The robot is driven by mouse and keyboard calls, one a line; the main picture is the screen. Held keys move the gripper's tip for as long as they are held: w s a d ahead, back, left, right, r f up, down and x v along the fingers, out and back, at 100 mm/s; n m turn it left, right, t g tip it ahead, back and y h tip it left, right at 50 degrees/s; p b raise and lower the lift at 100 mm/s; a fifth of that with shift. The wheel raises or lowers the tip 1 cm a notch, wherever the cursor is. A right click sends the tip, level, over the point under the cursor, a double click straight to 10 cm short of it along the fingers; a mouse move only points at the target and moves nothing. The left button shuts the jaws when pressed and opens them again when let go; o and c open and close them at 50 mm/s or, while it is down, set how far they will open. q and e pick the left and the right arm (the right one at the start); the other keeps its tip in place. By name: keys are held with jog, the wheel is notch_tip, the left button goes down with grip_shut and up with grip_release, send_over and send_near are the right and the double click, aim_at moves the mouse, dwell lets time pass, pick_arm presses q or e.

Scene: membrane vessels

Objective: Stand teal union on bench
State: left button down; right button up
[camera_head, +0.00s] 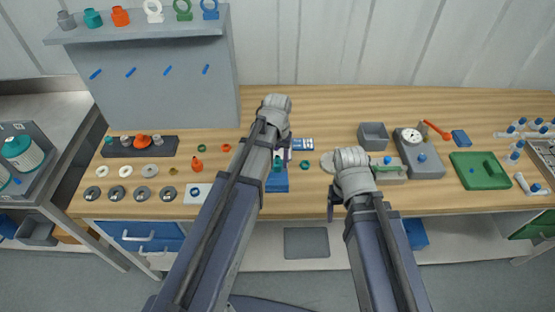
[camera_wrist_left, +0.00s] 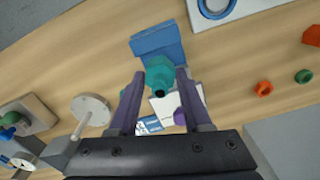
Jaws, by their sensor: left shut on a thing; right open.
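The teal union (camera_wrist_left: 160,74) sits between the fingertips of my left gripper (camera_wrist_left: 158,88) in the left wrist view, with a dark opening at its near end. My left gripper is shut on it. In the head view the union (camera_head: 277,164) shows small beside the left gripper (camera_head: 281,156), mostly hidden by my arm. A blue block (camera_wrist_left: 158,42) lies just beyond or under the union; I cannot tell whether they touch. The wooden bench (camera_head: 235,178) lies below. My right gripper (camera_head: 333,204) is open near the bench's front edge, its fingers partly hidden by its wrist.
A teal ring (camera_head: 304,164) lies right of the left gripper. A white pad with a blue ring (camera_head: 197,193) is to the left. A grey bin (camera_head: 373,136), a gauge stand (camera_head: 420,160) and a green tray (camera_head: 480,171) stand to the right. The bench's back strip is clear.

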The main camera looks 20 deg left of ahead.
aim_at(277, 156)
pick_arm(q)
notch_tip(277, 156, up, 4)
jog(key=p, duration=0.3)
jog(key=shift+r, duration=0.15)
pick_arm(e)
notch_tip(277, 156, up, 4)
jog(key=shift+r, duration=0.15)
pick_arm(q)
notch_tip(277, 156, up, 5)
jog(key=p, duration=0.5)
pick_arm(e)
notch_tip(277, 156, up, 5)
